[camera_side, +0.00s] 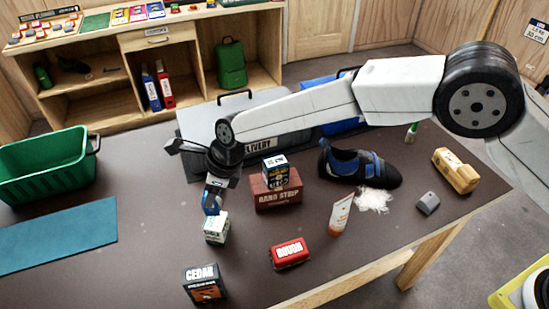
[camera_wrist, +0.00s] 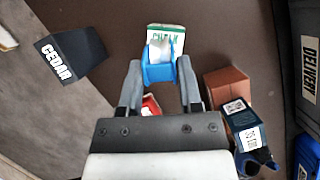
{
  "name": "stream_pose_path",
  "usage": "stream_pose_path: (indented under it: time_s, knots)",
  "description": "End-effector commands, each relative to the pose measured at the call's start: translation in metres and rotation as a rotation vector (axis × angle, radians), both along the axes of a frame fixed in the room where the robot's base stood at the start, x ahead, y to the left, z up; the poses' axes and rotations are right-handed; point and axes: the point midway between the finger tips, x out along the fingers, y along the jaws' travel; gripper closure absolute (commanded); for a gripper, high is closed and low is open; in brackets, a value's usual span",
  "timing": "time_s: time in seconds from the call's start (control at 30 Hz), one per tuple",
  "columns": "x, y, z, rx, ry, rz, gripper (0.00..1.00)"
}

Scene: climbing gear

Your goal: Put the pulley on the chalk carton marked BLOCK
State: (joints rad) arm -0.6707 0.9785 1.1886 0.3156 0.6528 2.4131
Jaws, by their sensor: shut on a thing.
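The blue pulley (camera_side: 211,203) is between the fingers of my gripper (camera_side: 214,184), which is shut on it. It also shows in the wrist view (camera_wrist: 159,72) between the two grey fingers (camera_wrist: 160,66). A white and green carton (camera_side: 216,229) stands upright right below the pulley. In the wrist view this carton (camera_wrist: 169,36) shows the word CHALK and lies partly behind the pulley. I cannot tell whether the pulley touches its top. The word BLOCK is not readable on it. Other cartons are a black one marked CEDAR (camera_side: 204,285) and a red one (camera_side: 290,254).
A dark blue and white carton (camera_side: 275,169) stands on a red-brown block (camera_side: 277,193) just right of my gripper. A climbing shoe (camera_side: 362,168), a tube (camera_side: 340,214) and spilled white powder (camera_side: 375,201) lie further right. A green basket (camera_side: 45,172) and teal mat (camera_side: 60,245) are left.

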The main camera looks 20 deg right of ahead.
Motion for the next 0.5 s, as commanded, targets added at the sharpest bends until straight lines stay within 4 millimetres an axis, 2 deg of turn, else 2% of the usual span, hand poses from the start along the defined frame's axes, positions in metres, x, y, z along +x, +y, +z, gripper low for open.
stream_pose_path:
  time_s: [0.17,0.4,0.5]
  knots:
    - [0.003,0.002,-0.005,0.001,0.0,0.0,1.0]
    - [0.004,0.003,-0.031,0.0,0.002,-0.001,1.0]
    - [0.004,0.003,-0.036,0.0,0.0,-0.001,1.0]
